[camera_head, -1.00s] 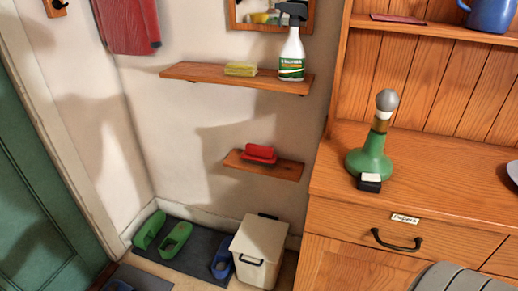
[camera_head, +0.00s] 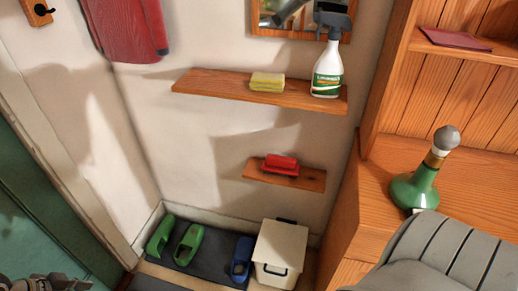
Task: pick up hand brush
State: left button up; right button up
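A red hand brush (camera_head: 281,163) lies on the small lower wooden shelf (camera_head: 308,180) on the wall, near the middle of the view. Its red top faces me; its underside is hidden. Part of my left gripper (camera_head: 45,284) shows at the bottom left edge, cut off by the frame and far from the brush. I cannot make out its fingers' opening. My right gripper does not show.
Above the brush, a longer shelf (camera_head: 215,88) holds a yellow sponge (camera_head: 267,81) and a spray bottle (camera_head: 327,72). Below are green clogs (camera_head: 188,245), blue shoes (camera_head: 241,257) and a white bin (camera_head: 280,246). A grey slatted thing (camera_head: 440,257) blocks the lower right before the wooden cabinet (camera_head: 383,220).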

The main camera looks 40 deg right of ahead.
aim_at(274, 163)
jog(key=i+z, duration=0.35)
jog(key=i+j+z, duration=0.15)
jog(key=z, duration=0.2)
jog(key=i+j+z, duration=0.2)
jog(key=z, duration=0.15)
jog(key=i+l+z, duration=0.15)
jog(key=z, duration=0.25)
jog(key=i+z, duration=0.15)
jog(key=z, duration=0.3)
jog(key=i+l+z, duration=0.1)
jog(key=z, duration=0.3)
jog(key=i, duration=0.1)
